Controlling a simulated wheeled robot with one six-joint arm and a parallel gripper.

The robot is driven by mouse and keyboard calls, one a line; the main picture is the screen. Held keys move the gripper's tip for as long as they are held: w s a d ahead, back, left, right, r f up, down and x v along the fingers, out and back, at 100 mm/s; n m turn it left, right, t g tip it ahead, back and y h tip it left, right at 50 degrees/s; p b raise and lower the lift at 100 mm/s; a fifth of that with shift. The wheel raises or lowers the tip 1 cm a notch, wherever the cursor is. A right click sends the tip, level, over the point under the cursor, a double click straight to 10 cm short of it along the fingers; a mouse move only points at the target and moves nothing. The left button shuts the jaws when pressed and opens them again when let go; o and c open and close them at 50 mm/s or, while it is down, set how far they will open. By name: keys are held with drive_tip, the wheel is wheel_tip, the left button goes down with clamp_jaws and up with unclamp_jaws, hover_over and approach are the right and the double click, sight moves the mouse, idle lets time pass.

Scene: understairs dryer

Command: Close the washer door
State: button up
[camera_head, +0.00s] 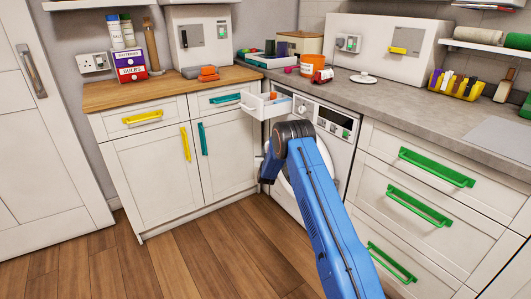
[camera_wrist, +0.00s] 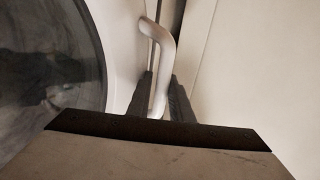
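The white washer (camera_head: 327,125) stands under the counter, its control panel facing out. My blue arm reaches across its front and hides much of the round door (camera_head: 284,192); how far the door stands open is hard to tell. In the wrist view the dark door glass (camera_wrist: 50,60) fills the left side. A pale curved door handle (camera_wrist: 158,40) runs down between the two dark fingers of my gripper (camera_wrist: 161,90). The fingers lie close on both sides of the handle and appear shut on it. In the head view my gripper is mostly hidden behind the wrist.
A small drawer (camera_head: 266,104) stands pulled out at the washer's top left. White cabinets (camera_head: 160,180) are on the left. Drawers with green handles (camera_head: 419,207) stand close on the right. The wooden floor (camera_head: 200,255) in front is clear.

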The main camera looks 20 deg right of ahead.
drive_tip(key=shift+d, duration=0.3)
drive_tip(key=v, duration=1.7)
drive_tip(key=shift+s+a, duration=0.2)
drive_tip(key=shift+a, duration=0.15)
drive_tip(key=s+a+r+g+y, duration=0.1)
drive_tip(key=s+r, duration=0.3)
drive_tip(key=r, duration=0.3)
drive_tip(key=s+a+r+n+g+y, duration=0.15)
drive_tip(key=s+r, duration=0.25)
drive_tip(key=r, duration=0.4)
drive_tip(key=s+a+r+g+y, duration=0.1)
drive_tip(key=s+r+y, duration=0.1)
drive_tip(key=s+r, duration=0.35)
drive_tip(key=s+a+r+n+g+y, duration=0.1)
drive_tip(key=s+r+g, duration=0.1)
drive_tip(key=s+r, duration=0.5)
drive_tip(key=s+a+r+g, duration=0.1)
drive_tip(key=s+r+g, duration=0.15)
drive_tip(key=s, duration=0.75)
drive_tip(key=s+d+g, duration=0.1)
drive_tip(key=s+g, duration=0.3)
drive_tip(key=s, duration=3.4)
drive_tip(key=shift+s+d+n, duration=0.3)
drive_tip(key=shift+d+n, duration=0.05)
drive_tip(key=shift+n, duration=0.1)
